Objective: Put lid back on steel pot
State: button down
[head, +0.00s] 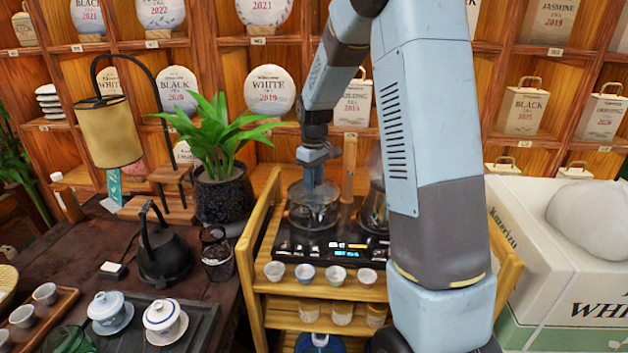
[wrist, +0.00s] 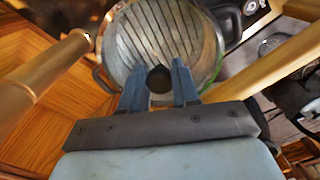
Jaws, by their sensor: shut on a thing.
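My gripper (head: 318,182) reaches down over the left burner of the black cooktop. In the wrist view its blue fingers (wrist: 160,85) are closed around the dark knob (wrist: 159,78) of the round, see-through lid (wrist: 158,38). The steel pot (head: 312,214) stands on the cooktop directly below, with the lid (head: 313,194) over its opening. The wrist view shows dark pot handles (wrist: 229,22) beyond the lid's edge. I cannot tell whether the lid rests fully on the rim.
The cooktop (head: 300,250) sits on a wooden stand with side rails (head: 262,210). A second vessel (head: 373,212) on the right burner is partly hidden by my arm. Small cups (head: 306,273) line the shelf below. A potted plant (head: 222,190) stands left; a large box (head: 540,240) stands right.

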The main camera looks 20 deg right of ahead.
jog(key=shift+c, duration=1.3)
grip_release()
jog(key=shift+r, duration=0.1)
jog(key=shift+r, duration=3.4)
grip_shut()
